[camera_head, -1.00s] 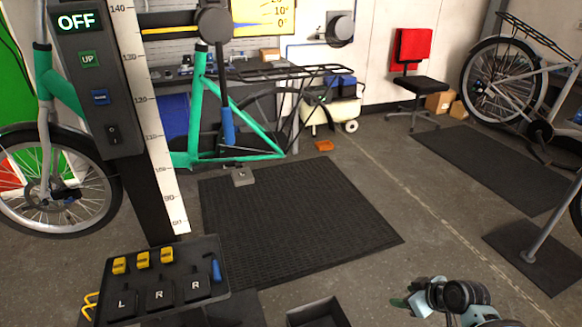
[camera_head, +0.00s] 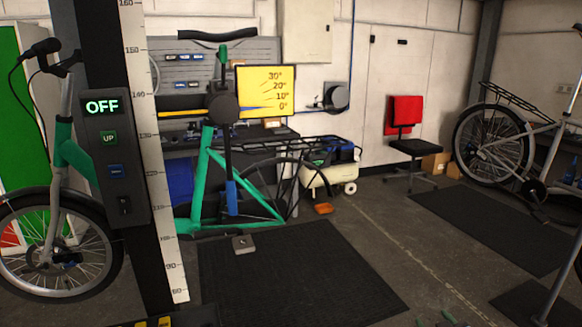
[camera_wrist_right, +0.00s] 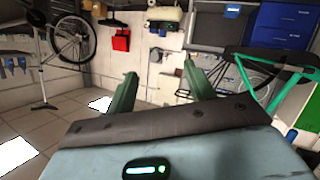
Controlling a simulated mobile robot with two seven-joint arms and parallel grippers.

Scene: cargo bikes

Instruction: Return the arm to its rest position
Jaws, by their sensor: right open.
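My right gripper (camera_head: 443,319) just shows at the bottom edge of the head view, with only its tips in the picture. In the right wrist view the right gripper (camera_wrist_right: 162,85) has two green fingers standing wide apart with nothing between them. It is open and empty, and points toward the room's wall. The rest of the right arm is cut off below the head view. My left gripper is in neither view.
A green cargo bike (camera_head: 207,180) stands at the left behind a post with an OFF control box (camera_head: 108,150). A red and black chair (camera_head: 407,145) and a grey bike (camera_head: 495,140) stand farther right.

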